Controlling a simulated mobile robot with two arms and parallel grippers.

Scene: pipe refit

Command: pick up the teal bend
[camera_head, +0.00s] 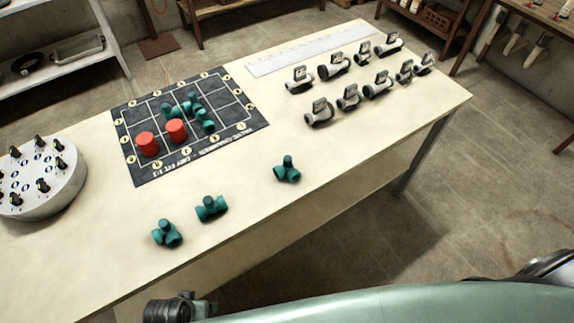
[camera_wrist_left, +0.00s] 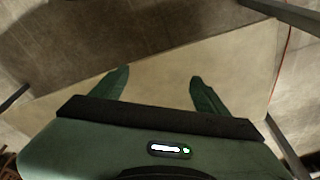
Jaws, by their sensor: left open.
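Three loose teal pipe fittings lie on the near part of the table: one at the front left (camera_head: 167,233), one beside it (camera_head: 211,208), and one farther right (camera_head: 287,170). They are small, and I cannot tell surely which is the bend. More teal fittings (camera_head: 188,112) sit together on the black grid board (camera_head: 152,177). My left gripper (camera_wrist_left: 158,83) is open in the left wrist view, with bare pale tabletop and no fitting between its fingers. My right gripper is not in view.
Two red cylinders (camera_head: 176,130) stand on the board. A round grey stand with dark knobs (camera_head: 45,200) is at the left. Several grey valve-like fittings (camera_head: 333,66) stand in rows at the back right, near a pale ruler strip (camera_head: 300,53). The table's front right is clear.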

